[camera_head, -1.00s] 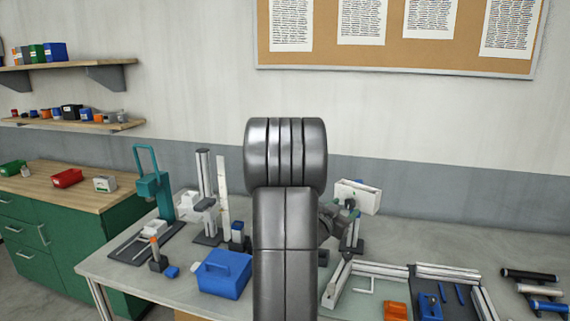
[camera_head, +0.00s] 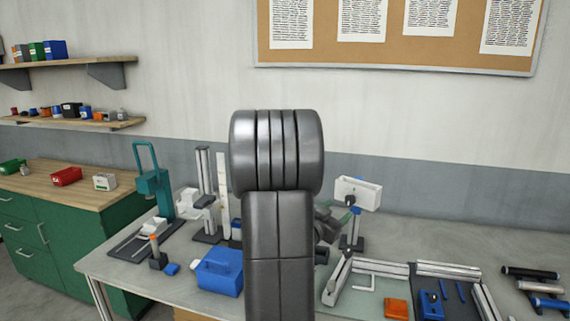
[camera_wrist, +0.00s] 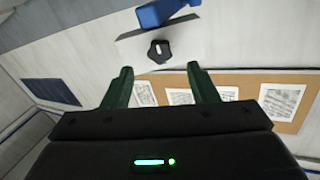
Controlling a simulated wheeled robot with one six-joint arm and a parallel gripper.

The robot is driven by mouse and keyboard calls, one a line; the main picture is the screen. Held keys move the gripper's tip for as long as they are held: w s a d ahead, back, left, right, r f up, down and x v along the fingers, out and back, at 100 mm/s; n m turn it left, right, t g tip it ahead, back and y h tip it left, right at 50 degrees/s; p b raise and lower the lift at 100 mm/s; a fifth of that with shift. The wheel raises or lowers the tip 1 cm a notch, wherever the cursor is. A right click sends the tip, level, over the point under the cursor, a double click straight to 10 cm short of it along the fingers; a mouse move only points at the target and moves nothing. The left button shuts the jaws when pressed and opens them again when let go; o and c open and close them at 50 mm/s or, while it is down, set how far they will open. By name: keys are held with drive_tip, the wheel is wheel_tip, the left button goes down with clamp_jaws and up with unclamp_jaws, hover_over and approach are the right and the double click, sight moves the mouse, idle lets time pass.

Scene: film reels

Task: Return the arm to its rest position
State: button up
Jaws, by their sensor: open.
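My arm stands upright in the middle of the head view and hides part of the table behind it. My gripper shows in the wrist view (camera_wrist: 160,80), with its two green fingers apart and nothing between them. Beyond the fingertips in that view are a black knob (camera_wrist: 160,51) and a blue part (camera_wrist: 166,12). In the head view the gripper itself is mostly hidden behind my arm. A white block-shaped head on a stand (camera_head: 358,192) shows just right of my arm.
The grey table (camera_head: 118,271) holds a blue container (camera_head: 219,272), a teal press (camera_head: 153,185), an orange block (camera_head: 397,308) and a framed tray (camera_head: 447,268). Dark and blue cylinders lie at the right. A green cabinet (camera_head: 72,240) stands left. A corkboard (camera_head: 400,58) hangs behind.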

sight(348, 201)
drive_tip(key=p+x, duration=0.1)
drive_tip(key=x, duration=0.5)
drive_tip(key=shift+w+d+f, duration=0.15)
drive_tip(key=shift+f+m+b, duration=0.1)
drive_tip(key=shift+m+b, duration=0.3)
drive_tip(key=shift+m, duration=0.3)
drive_tip(key=shift+m+b, duration=0.6)
drive_tip(key=shift+m, duration=0.4)
drive_tip(key=shift+m+b, duration=0.55)
drive_tip(key=shift+m, duration=0.35)
drive_tip(key=m+b, duration=0.3)
drive_tip(key=m, duration=0.3)
drive_tip(key=m+b, duration=0.3)
drive_tip(key=m, duration=0.2)
drive_tip(key=m+b, duration=0.1)
drive_tip(key=m, duration=0.1)
drive_tip(key=m+b, duration=0.1)
drive_tip(key=m, duration=0.2)
drive_tip(key=shift+r, duration=0.35)
